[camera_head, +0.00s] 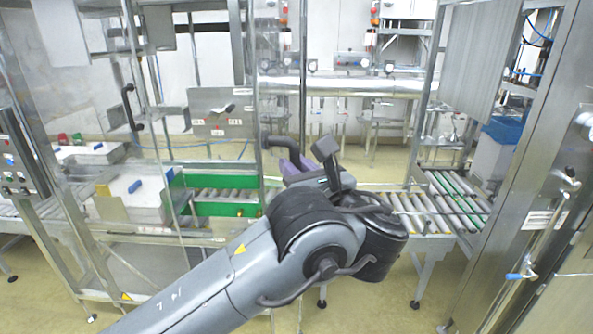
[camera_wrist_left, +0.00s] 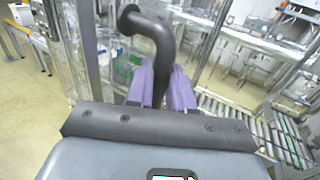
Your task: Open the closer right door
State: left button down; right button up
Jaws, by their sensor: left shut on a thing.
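My left gripper (camera_head: 294,168) reaches in from the lower left, with its purple fingers partly hidden behind my own wrist. In the left wrist view the fingers (camera_wrist_left: 164,88) are shut on a black curved door handle (camera_wrist_left: 152,27), one on each side of its vertical part. The handle's top (camera_head: 281,141) also shows in the head view, beside a thin upright metal door edge (camera_head: 303,62). The door seems to be clear and thin-framed, and I cannot tell how far it stands open. My right gripper is in neither view.
Another black handle (camera_head: 130,107) is on the clear enclosure at the left. A roller conveyor (camera_head: 447,203) runs at the right of my gripper. A steel cabinet with a blue-tipped lever (camera_head: 521,276) stands at the right edge. Open floor (camera_head: 375,290) shows in front.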

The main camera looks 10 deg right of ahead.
pick_arm(q)
jog(key=shift+w+a+f, duration=0.25)
jog(key=shift+w+f, duration=0.15)
jog(key=shift+f, duration=0.1)
jog(key=c, duration=1.3)
grip_release()
jog(key=shift+c, duration=0.2)
jog(key=shift+o, duration=1.2)
jog(key=shift+w+d+r, duration=0.15)
jog(key=shift+w+r, duration=0.05)
jog(key=shift+r, duration=0.2)
jog(key=shift+s, duration=0.2)
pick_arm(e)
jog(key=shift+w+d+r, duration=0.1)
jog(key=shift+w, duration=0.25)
pick_arm(q)
jog(key=shift+s+d, duration=0.1)
jog(key=b+v, duration=0.2)
jog(key=v, duration=0.8)
jog(key=shift+s, duration=0.25)
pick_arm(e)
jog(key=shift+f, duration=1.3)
